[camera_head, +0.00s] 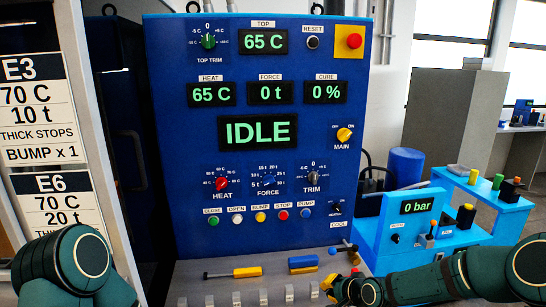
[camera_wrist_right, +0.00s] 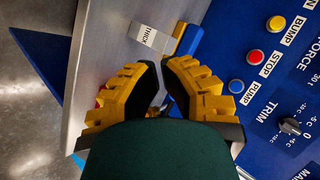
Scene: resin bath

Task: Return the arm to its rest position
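My right arm (camera_head: 430,286) comes in from the lower right in the head view, with green links. Its gripper (camera_head: 343,287) is at the right end of the grey ledge, below the blue press panel. In the right wrist view the two yellow-padded fingers (camera_wrist_right: 160,72) stand apart with a gap between their tips, and I see nothing held. The ledge and panel lie beyond them. My left arm (camera_head: 72,268) shows only as green links at the lower left of the head view; its gripper is out of view.
The blue panel (camera_head: 275,185) reads IDLE, with knobs and buttons. The grey ledge (camera_head: 215,290) carries a yellow-handled tool (camera_head: 247,272) and a blue-and-yellow piece (camera_head: 303,262). A label reading THICK (camera_wrist_right: 146,33) shows in the wrist view. A blue unit (camera_head: 392,232) reading 0 bar stands right.

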